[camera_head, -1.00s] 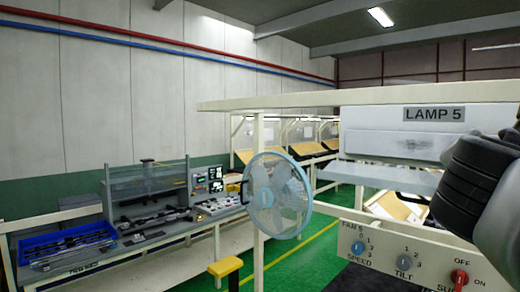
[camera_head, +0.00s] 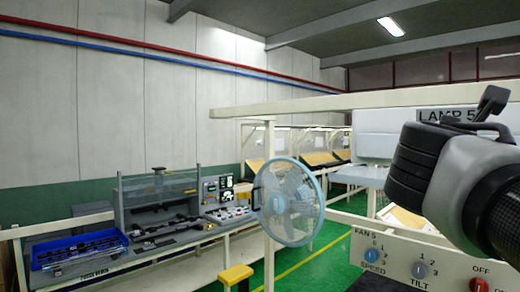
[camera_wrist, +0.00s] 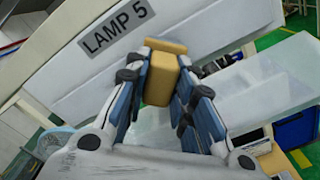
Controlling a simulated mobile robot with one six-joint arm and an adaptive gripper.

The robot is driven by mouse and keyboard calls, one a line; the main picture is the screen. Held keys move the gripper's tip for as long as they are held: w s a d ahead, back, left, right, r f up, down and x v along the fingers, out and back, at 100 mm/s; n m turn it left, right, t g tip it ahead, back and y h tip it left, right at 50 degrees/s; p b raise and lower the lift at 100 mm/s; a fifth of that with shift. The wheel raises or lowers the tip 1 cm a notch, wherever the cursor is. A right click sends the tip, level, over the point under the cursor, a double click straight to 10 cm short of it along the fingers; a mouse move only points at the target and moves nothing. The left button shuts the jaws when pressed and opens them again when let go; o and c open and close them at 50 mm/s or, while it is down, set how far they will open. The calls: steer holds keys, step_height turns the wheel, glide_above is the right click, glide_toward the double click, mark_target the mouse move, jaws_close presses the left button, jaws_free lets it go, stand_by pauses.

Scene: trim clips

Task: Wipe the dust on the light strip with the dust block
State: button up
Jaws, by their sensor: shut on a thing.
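The dust block is a tan-yellow block (camera_wrist: 160,80) in the wrist view. My gripper (camera_wrist: 159,62) is shut on it, with blue-grey finger pads on either side. The white lamp housing marked LAMP 5 (camera_wrist: 205,28) lies just beyond the block; I cannot tell whether they touch. In the head view the housing (camera_head: 372,143) is partly covered by my dark wrist and arm, which also hide most of my gripper. I cannot make out the dust on the light strip in the current views.
A pale panel (camera_wrist: 265,92) sits below the lamp. In the head view, a blue fan (camera_head: 288,202) stands left of the lamp. A control panel with knobs (camera_head: 420,262) is below. A workbench with a blue bin (camera_head: 80,249) is at the left.

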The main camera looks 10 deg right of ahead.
steer(key=shift+w+a, duration=1)
steer(key=shift+w, duration=0.3)
steer(key=shift+w, duration=0.1)
